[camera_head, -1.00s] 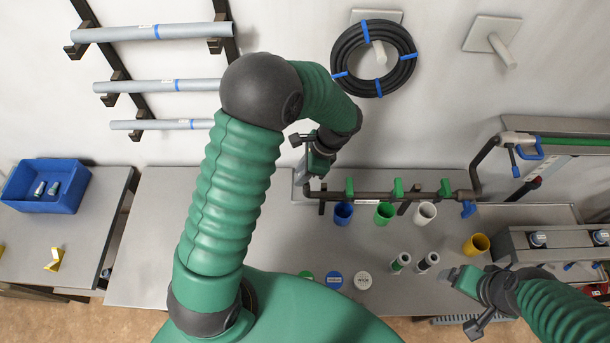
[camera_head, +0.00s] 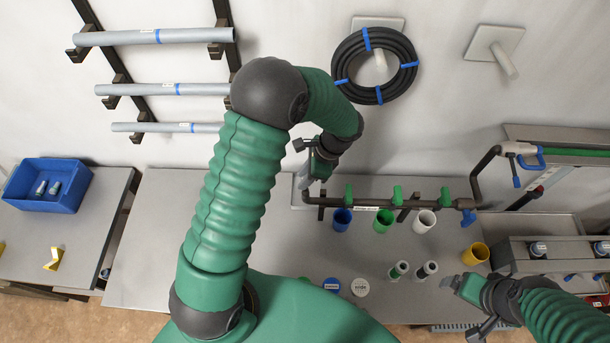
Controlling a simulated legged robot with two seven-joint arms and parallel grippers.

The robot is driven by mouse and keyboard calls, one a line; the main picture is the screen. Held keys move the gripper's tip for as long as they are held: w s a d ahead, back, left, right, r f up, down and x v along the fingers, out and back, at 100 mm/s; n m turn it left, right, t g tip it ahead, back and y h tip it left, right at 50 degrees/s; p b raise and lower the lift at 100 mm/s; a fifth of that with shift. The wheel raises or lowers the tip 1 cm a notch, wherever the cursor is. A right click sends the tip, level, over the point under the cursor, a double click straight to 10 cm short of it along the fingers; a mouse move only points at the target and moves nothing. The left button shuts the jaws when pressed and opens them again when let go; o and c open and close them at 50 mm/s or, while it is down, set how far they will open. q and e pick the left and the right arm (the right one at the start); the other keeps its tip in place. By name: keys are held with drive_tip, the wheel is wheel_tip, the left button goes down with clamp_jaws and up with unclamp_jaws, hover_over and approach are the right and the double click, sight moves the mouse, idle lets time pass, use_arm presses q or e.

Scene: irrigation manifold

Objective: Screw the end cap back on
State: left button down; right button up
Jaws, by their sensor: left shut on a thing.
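The dark manifold pipe (camera_head: 375,202) runs along the back of the bench with several green valves (camera_head: 397,194) on it. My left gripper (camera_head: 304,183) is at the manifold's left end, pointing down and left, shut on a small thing. That thing is mostly hidden by the fingers, so I cannot make out the end cap or whether it touches the pipe. My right gripper (camera_head: 453,283) is over the right front of the bench, away from the manifold. I cannot tell whether its jaws are apart.
Blue (camera_head: 342,219), green (camera_head: 383,221), white (camera_head: 424,221) and yellow (camera_head: 476,253) cups stand on the bench (camera_head: 240,215). Round labelled discs (camera_head: 360,287) lie at the front. A black hose coil (camera_head: 375,62) hangs behind.

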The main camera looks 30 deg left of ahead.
use_arm(q)
drive_tip(key=shift+s+d+r, duration=0.1)
drive_tip(key=shift+s+d, duration=0.05)
drive_tip(key=shift+f, duration=0.25)
idle(0.3)
drive_tip(key=shift+f, duration=0.2)
drive_tip(key=shift+f+b, duration=1)
drive_tip(key=shift+f, duration=0.95)
idle(1.8)
drive_tip(key=c, duration=1.7)
unclamp_jaws()
drive_tip(key=shift+f, duration=0.1)
clamp_jaws()
